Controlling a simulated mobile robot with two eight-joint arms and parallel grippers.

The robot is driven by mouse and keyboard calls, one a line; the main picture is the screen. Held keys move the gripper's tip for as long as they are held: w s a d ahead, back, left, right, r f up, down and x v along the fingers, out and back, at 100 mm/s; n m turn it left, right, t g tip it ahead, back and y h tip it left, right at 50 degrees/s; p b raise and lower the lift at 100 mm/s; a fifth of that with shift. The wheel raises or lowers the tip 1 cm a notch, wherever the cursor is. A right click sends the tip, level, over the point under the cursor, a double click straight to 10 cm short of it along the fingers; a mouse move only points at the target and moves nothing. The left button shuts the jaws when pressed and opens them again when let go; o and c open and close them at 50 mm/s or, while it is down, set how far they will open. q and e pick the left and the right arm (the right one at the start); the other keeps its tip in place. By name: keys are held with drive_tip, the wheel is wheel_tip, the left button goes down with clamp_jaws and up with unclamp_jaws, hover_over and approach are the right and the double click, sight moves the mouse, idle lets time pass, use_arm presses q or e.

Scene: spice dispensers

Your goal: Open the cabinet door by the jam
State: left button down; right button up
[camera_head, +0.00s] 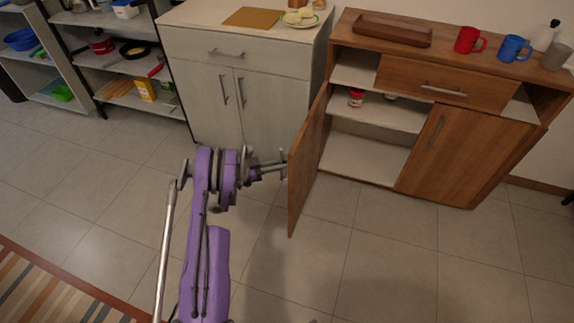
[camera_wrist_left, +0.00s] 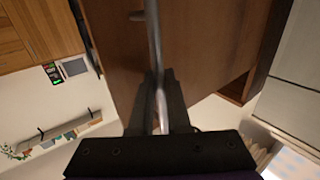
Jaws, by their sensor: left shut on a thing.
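The brown cabinet (camera_head: 465,150) stands at the right in the head view. Its left door (camera_head: 308,165) is swung well open and stands out from the front. The jar with a red lid, seemingly the jam (camera_head: 356,97), sits on the inner shelf behind the opening. My left gripper (camera_head: 284,168) is at the outer face of the open door. In the left wrist view its fingers (camera_wrist_left: 160,115) are shut on the door's metal bar handle (camera_wrist_left: 153,45), with the brown door face behind. My right gripper is not in view.
A pale cabinet (camera_head: 236,95) stands left of the open door. The cabinet's right door (camera_head: 462,155) and drawer (camera_head: 445,85) are shut. A wooden tray (camera_head: 392,30), a red mug (camera_head: 468,40) and a blue mug (camera_head: 513,48) stand on top. The tiled floor in front is clear.

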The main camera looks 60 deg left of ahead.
use_arm(q)
drive_tip(key=shift+s+d+f, duration=0.15)
drive_tip(key=shift+f, duration=0.1)
drive_tip(key=c, duration=0.9)
unclamp_jaws()
drive_tip(key=shift+r, duration=0.1)
drive_tip(key=shift+s, duration=0.1)
drive_tip(key=p+v, duration=0.1)
drive_tip(key=v, duration=0.9)
drive_tip(key=shift+s, duration=0.3)
